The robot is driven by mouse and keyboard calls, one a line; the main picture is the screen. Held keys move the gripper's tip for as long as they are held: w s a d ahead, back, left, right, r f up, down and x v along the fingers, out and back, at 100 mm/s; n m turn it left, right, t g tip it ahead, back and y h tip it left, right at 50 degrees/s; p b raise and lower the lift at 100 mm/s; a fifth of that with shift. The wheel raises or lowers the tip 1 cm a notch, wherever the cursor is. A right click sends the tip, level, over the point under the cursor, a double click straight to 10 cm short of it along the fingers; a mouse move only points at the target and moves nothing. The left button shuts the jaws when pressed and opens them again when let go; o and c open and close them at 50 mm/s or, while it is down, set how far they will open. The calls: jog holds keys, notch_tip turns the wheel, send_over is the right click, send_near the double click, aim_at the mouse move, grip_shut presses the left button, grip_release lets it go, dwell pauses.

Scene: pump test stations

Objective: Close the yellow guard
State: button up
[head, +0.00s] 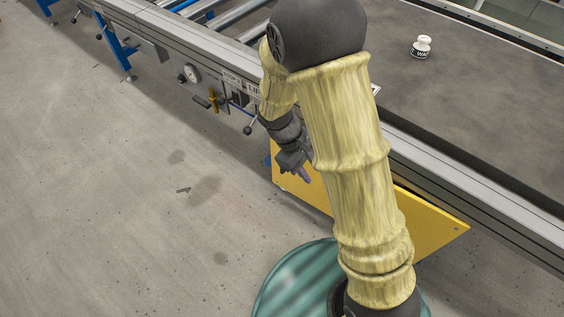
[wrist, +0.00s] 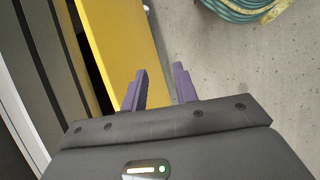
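The yellow guard (head: 430,222) is a flat panel below the side rail of the conveyor station. It stands out from the station's side, and my arm hides its middle. In the wrist view the guard (wrist: 122,45) runs down from the top, with a dark gap between it and the station's frame on the left. My gripper (head: 304,174) is at the guard's left part in the head view. In the wrist view its two purple fingers (wrist: 160,70) are apart with nothing clearly held; the left one overlaps the guard's face. I cannot tell whether they touch it.
The station's rail (head: 215,50) carries a gauge (head: 191,73) and a brass-coloured valve (head: 213,99). A white weight-like object (head: 421,46) stands on the dark belt. A coiled green hose (wrist: 245,8) lies on the floor. The floor (head: 110,200) at left is clear.

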jog(key=w+a+f+n+t+h+b, duration=0.1)
jog(key=a+f+n+t+h, duration=0.6)
jog(key=a+f+n+t, duration=0.7)
jog(key=a+f+n+b, duration=0.1)
jog(key=a+f+n, duration=0.2)
jog(key=a, duration=0.2)
jog(key=shift+w+a+h, duration=0.3)
jog(key=shift+w+h, duration=0.1)
jog(key=shift+f, duration=0.1)
jog(key=b+x, duration=0.4)
jog(key=x, duration=1.3)
jog(key=shift+w+d+b, duration=0.15)
jog(key=shift+w+b, duration=0.1)
jog(key=shift+b, duration=0.15)
grip_shut()
